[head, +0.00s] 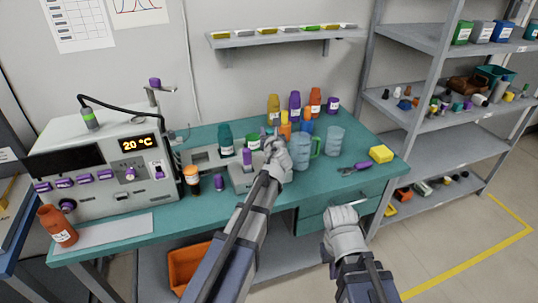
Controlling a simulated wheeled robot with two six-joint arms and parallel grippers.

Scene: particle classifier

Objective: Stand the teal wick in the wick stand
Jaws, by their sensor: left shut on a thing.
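My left gripper (268,135) is over the middle of the teal bench, in front of the bottles. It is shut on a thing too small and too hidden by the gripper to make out. I cannot pick out the teal wick for sure. A low grey block (241,182) with a purple piece (247,157) at it stands just left of the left gripper; I cannot tell whether this is the wick stand. My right gripper (347,208) is low in front of the bench drawers, apart from everything on top. Its fingers are too unclear to tell open from shut.
A grey machine (100,155) with a lit display fills the bench's left. Glass beakers (334,140) and several coloured bottles (295,105) stand close around the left gripper. A yellow block (381,153) and a purple-handled tool (354,168) lie at right. The bench's front right is clear.

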